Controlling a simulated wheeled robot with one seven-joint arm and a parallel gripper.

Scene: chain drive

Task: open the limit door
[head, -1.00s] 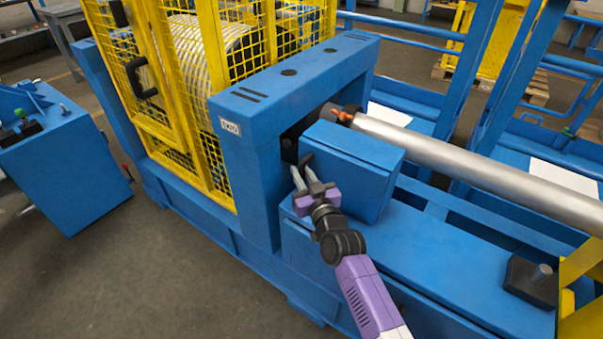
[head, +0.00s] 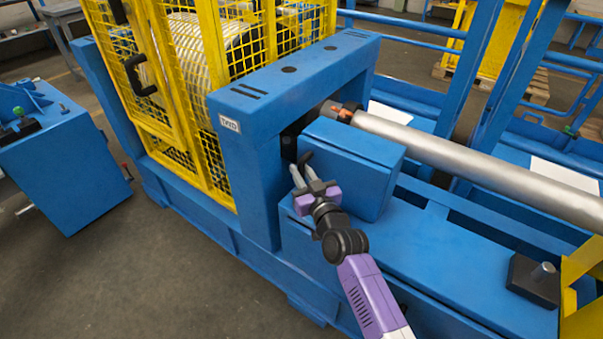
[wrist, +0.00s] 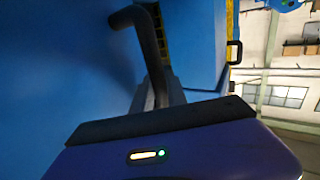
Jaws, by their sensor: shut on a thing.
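A blue box-shaped housing (head: 345,172) stands on the blue machine bed, and its near side looks like the limit door. A black handle (head: 305,158) sits at the left end of that side. My gripper (head: 301,173) reaches up to it from below and is shut on the handle. In the wrist view the curved black handle (wrist: 150,45) runs down to my gripper's fingers (wrist: 157,92) in front of a blue surface. The exact finger contact is partly hidden. The door looks shut against the housing, with no visible gap.
A blue frame (head: 250,110) stands just left of the housing, with a yellow mesh guard (head: 170,100) behind it. A long metal shaft (head: 470,165) runs right from behind the housing. The grey floor (head: 150,270) at front left is clear.

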